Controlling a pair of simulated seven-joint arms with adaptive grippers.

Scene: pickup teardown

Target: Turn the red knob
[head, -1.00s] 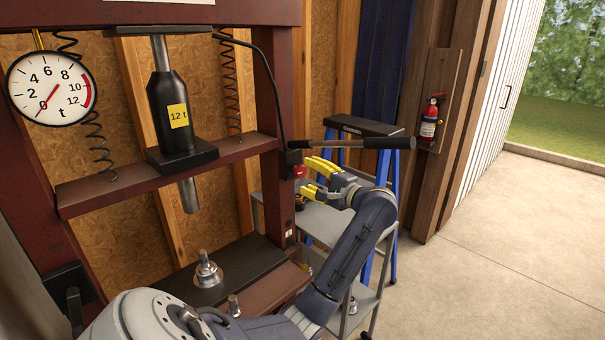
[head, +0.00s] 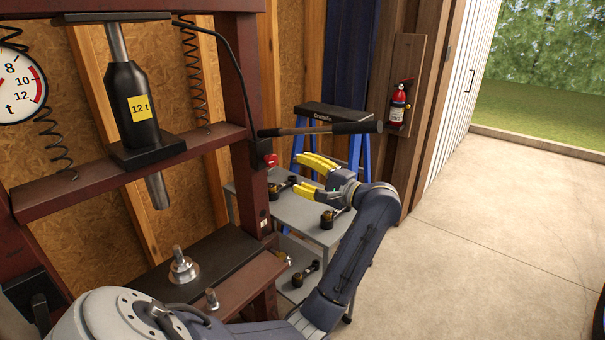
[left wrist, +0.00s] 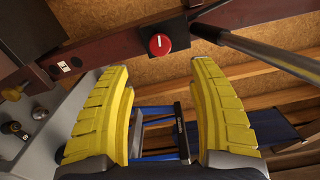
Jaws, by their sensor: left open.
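The red knob (head: 271,160) is on a dark box on the press's right post, below the pump handle. In the left wrist view the round red knob (left wrist: 160,44) faces me, with a white line on its face running nearly upright. My left gripper (head: 297,174) has yellow fingers, spread open and empty, to the right of the knob and apart from it. In the left wrist view the open fingers (left wrist: 160,70) stand on either side below the knob, with nothing between them. My right gripper is not in view.
The long pump handle (head: 320,129) reaches out just above my left gripper. A grey cart (head: 325,234) with several small parts stands below it. A blue stand (head: 330,115) is behind. A fire extinguisher (head: 399,103) hangs on the wall.

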